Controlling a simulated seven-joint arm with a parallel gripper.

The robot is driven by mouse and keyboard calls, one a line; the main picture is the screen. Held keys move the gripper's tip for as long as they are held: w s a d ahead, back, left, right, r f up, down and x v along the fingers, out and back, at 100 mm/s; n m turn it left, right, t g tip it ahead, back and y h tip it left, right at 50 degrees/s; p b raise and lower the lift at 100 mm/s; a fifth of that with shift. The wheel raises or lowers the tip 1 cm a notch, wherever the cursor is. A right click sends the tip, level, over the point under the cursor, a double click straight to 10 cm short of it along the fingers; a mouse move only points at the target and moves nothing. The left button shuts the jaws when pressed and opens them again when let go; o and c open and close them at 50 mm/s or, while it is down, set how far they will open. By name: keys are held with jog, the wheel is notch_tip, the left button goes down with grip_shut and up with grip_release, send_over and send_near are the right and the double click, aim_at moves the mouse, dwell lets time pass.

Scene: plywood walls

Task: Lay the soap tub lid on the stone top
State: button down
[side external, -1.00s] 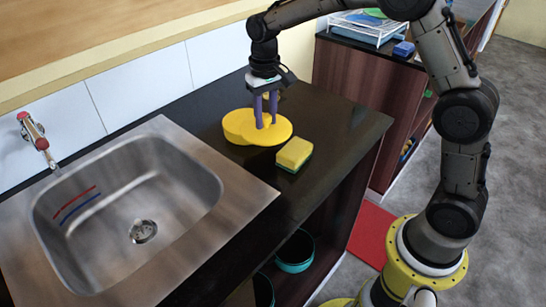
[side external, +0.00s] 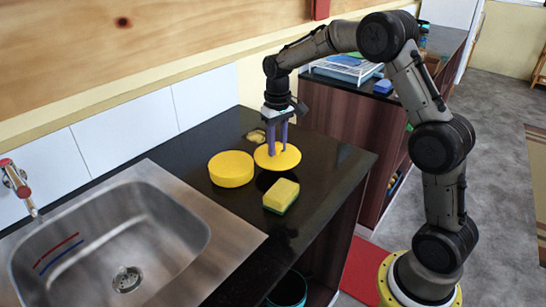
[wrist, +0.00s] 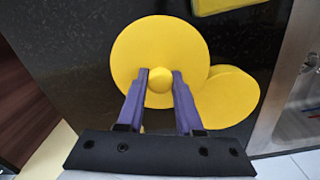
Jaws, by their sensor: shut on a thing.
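The soap tub lid (side external: 277,160) is a round yellow disc with a small knob (wrist: 160,80). My gripper (side external: 278,152) has its two purple fingers shut on this knob, one on each side, in the wrist view. The lid is roughly level, and a dark shadow below it suggests it hangs a little above the black stone top (side external: 330,165). The round yellow soap tub (side external: 231,170) stands on the stone top to the left of the lid. In the wrist view, the lid hides part of the tub (wrist: 230,97).
A yellow and green sponge (side external: 281,194) lies on the stone top in front of the lid. A small yellowish thing (side external: 257,135) lies behind, unclear. The steel sink (side external: 120,235) is at the left. Bare stone lies right of the lid.

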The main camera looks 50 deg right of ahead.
aim_at(277, 154)
jog(key=shift+f, duration=2.15)
jog(key=shift+f, duration=0.15)
jog(key=c, duration=0.6)
grip_release()
jog(key=shift+o, duration=0.2)
